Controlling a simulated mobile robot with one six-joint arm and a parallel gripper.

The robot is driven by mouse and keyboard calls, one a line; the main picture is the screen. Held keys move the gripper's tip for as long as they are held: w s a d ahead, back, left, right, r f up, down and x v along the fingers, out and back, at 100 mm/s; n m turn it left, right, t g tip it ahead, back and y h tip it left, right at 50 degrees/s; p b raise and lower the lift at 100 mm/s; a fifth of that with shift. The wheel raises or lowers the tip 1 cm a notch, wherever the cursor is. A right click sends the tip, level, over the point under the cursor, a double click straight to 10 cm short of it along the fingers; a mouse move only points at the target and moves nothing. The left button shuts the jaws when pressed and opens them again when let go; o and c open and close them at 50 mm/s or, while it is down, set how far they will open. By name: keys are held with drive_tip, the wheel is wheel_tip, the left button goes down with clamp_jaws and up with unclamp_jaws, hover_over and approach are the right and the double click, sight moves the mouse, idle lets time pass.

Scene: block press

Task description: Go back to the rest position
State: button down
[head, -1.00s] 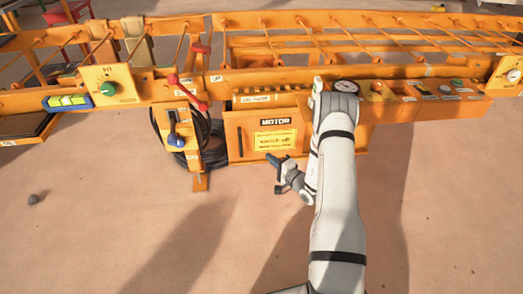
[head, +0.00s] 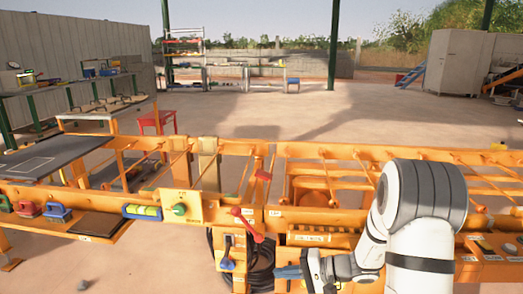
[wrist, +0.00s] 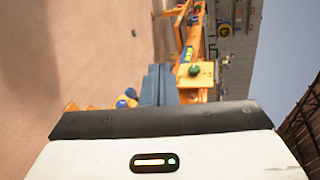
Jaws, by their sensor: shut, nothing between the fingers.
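My gripper (head: 287,272) is at the bottom of the head view, its fingers pointing left in front of the orange machine frame (head: 345,208). Its dark blue-grey fingers (wrist: 158,84) lie side by side in the wrist view, shut and empty. My white and grey arm rises on the right and bends over, hiding part of the machine. The red-handled lever (head: 246,224) and the blue-handled lever (head: 227,262) stand left of the fingertips. They appear apart from my gripper.
A green button on a yellow box (head: 180,208) sits left of the levers. A dark table (head: 48,158) and a shelf with coloured handles (head: 58,212) are farther left. A red stool (head: 157,121) stands behind the machine. Open floor lies beyond, with a grey cabinet (head: 455,62) at the back right.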

drive_tip(key=s+r+n+g+h+p, duration=0.35)
drive_tip(key=s+r+h+p, duration=0.35)
drive_tip(key=s+r, duration=0.8)
drive_tip(key=s+d+r+t+h+p, duration=0.1)
drive_tip(key=s+d+r+h+p, duration=0.2)
drive_tip(key=r, duration=0.4)
drive_tip(key=s+d+r+t+h+p, duration=0.2)
drive_tip(key=s+d+r+h+p, duration=0.2)
drive_tip(key=r+p, duration=0.3)
drive_tip(key=shift+d+n, duration=0.35)
drive_tip(key=shift+d, duration=0.55)
